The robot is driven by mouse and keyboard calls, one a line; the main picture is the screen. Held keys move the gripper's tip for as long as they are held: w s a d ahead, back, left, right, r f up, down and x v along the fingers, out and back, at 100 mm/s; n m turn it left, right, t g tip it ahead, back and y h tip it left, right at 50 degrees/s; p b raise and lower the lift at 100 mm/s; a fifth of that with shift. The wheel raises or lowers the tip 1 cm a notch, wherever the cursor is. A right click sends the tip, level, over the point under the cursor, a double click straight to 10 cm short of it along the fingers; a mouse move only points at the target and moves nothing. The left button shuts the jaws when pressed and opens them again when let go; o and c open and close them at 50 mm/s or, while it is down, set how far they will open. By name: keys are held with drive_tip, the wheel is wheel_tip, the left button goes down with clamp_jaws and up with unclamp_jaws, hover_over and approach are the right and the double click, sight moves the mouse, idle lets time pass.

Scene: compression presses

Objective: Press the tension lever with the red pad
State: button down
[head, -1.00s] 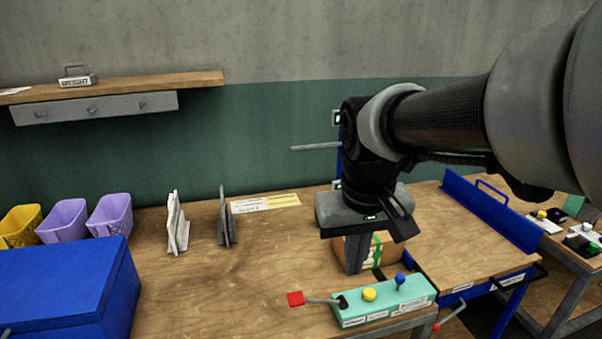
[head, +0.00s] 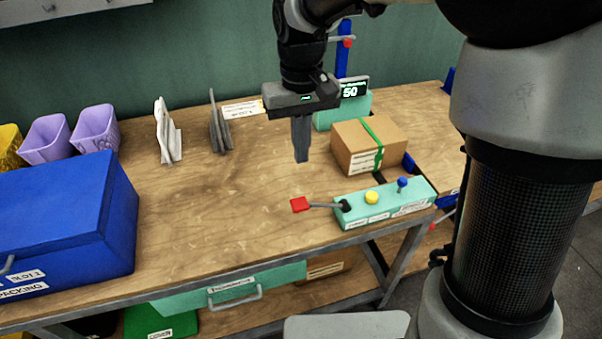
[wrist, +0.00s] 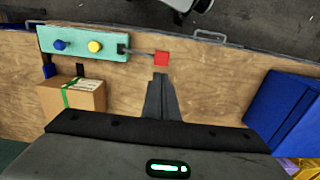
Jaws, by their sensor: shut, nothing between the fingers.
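The tension lever is a thin grey rod ending in a red pad (head: 300,204). It sticks out to the left from the teal control box (head: 390,202), which also carries a yellow button (head: 371,197) and a blue knob (head: 402,183). My gripper (head: 302,159) is shut and empty, pointing down above the table, behind the red pad in the head view. In the wrist view the fingertips (wrist: 160,76) show just below the red pad (wrist: 162,59). They look apart from it; the height gap is hard to tell.
A cardboard box with green tape (head: 355,155) stands behind the control box. A teal unit with a display (head: 345,109) is behind that. A blue case (head: 70,215) and grey dividers (head: 219,128) are to the left. The table between is clear.

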sight(301, 202)
wheel_tip(301, 202, down, 14)
drive_tip(key=shift+r+b, duration=0.2)
drive_tip(key=shift+b, duration=0.5)
